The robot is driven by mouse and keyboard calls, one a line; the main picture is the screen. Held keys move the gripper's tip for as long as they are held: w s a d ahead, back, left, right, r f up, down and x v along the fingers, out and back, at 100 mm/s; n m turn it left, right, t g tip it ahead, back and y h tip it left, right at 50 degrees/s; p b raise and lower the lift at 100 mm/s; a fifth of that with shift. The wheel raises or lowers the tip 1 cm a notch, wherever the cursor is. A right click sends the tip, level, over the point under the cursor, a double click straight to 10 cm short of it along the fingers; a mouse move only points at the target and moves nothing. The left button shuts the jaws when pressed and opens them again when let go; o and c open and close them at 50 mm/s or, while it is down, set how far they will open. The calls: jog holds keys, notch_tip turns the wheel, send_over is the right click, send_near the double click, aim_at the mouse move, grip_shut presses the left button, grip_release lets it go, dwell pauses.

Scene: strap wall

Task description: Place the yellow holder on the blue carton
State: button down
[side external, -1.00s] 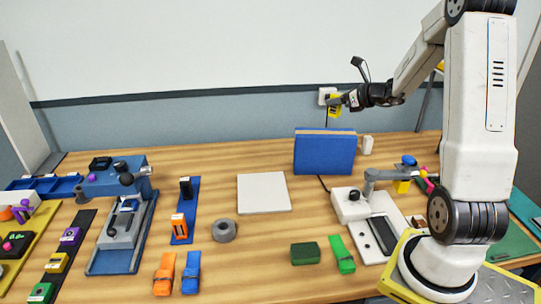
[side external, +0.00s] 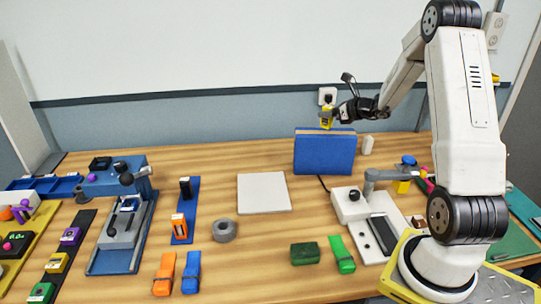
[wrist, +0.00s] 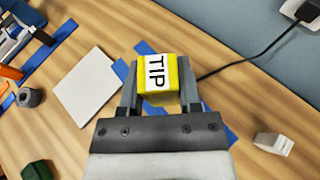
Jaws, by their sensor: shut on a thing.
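The yellow holder (side external: 326,118) is a small yellow block. In the wrist view the yellow holder (wrist: 160,78) shows a white label reading "TIP". My gripper (side external: 333,115) is shut on it, with one finger on each side in the wrist view (wrist: 158,90). The blue carton (side external: 325,154) stands upright on the table near the back wall, with a tan strip along its top. The holder is above the carton's top with a small gap in the side view. In the wrist view blue parts of the carton (wrist: 214,122) show around the fingers; the rest is hidden behind the gripper.
A wall socket (side external: 327,95) with a black cable is behind the carton. A small white object (side external: 367,145) stands right of it. A white plate (side external: 263,193) lies to the left, a grey ring (side external: 225,230) in front. Bare table lies between them.

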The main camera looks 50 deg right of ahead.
jog(key=shift+f, duration=0.9)
jog(key=shift+f, duration=0.2)
jog(key=shift+c, duration=1.4)
grip_release()
jog(key=shift+r, duration=0.1)
jog(key=shift+s+r, duration=0.1)
jog(key=shift+r, duration=0.05)
jog(key=v, duration=0.7)
jog(key=shift+s, duration=0.2)
